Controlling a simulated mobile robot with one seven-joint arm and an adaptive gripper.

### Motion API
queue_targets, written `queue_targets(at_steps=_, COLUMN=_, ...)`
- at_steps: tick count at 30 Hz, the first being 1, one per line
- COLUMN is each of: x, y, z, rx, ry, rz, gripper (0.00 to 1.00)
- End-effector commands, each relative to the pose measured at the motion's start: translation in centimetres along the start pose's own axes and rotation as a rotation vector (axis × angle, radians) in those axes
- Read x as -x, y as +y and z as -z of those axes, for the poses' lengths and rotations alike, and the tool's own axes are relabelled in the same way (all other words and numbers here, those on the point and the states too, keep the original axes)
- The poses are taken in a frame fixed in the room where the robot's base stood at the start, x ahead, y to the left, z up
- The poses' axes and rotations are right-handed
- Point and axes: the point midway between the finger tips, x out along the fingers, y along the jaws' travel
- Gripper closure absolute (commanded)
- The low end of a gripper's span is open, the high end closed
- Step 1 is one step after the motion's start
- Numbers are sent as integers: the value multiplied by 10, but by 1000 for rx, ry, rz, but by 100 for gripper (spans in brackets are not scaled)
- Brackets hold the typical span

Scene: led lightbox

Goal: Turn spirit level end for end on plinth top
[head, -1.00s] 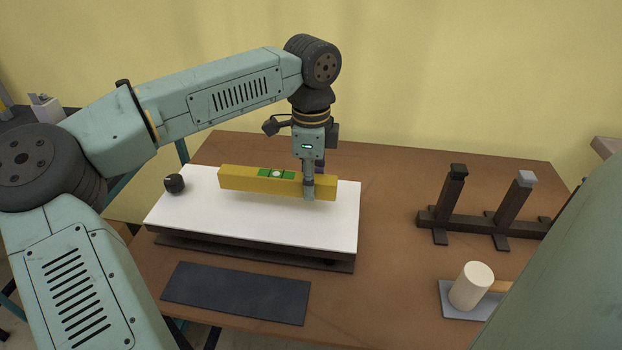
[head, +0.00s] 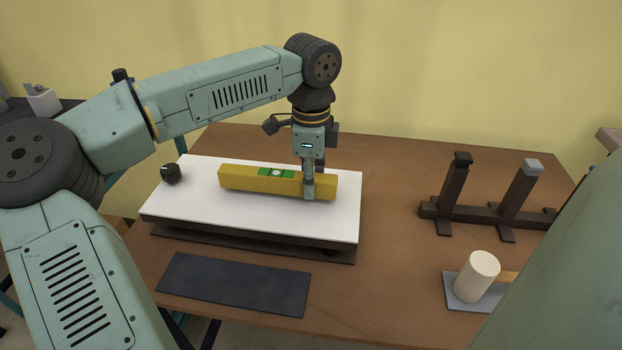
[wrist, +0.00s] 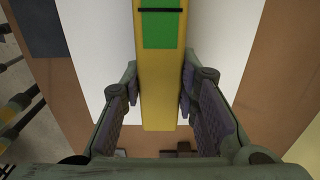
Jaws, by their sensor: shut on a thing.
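The yellow spirit level (head: 240,178), with green vial windows on top, lies lengthwise over the white top of the plinth (head: 200,220). My gripper (head: 314,188) points down and is shut on the level near its right end. In the wrist view the level (wrist: 160,85) runs between the two finger pads of my gripper (wrist: 160,108), one on each side. I cannot tell whether the level touches the plinth top or hangs just above it.
A black knob (head: 171,174) sits at the plinth's left back corner. A dark mat (head: 233,284) lies in front. A dark rack with two posts (head: 485,214) and a mallet with a pale head (head: 477,277) are at right. Table between plinth and rack is clear.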

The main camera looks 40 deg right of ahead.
Motion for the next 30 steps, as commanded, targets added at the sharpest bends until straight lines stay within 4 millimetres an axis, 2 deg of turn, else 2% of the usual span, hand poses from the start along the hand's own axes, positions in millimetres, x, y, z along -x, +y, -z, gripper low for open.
queue_targets(at_steps=14, x=-12, y=0, z=0, rx=0, ry=0, rz=1, gripper=100)
queue_targets(at_steps=15, x=-11, y=0, z=0, rx=0, ry=0, rz=1, gripper=71)
queue_targets(at_steps=25, x=-11, y=0, z=0, rx=0, ry=0, rz=0, gripper=49)
queue_targets(at_steps=30, x=-11, y=0, z=0, rx=0, ry=0, rz=0, gripper=49)
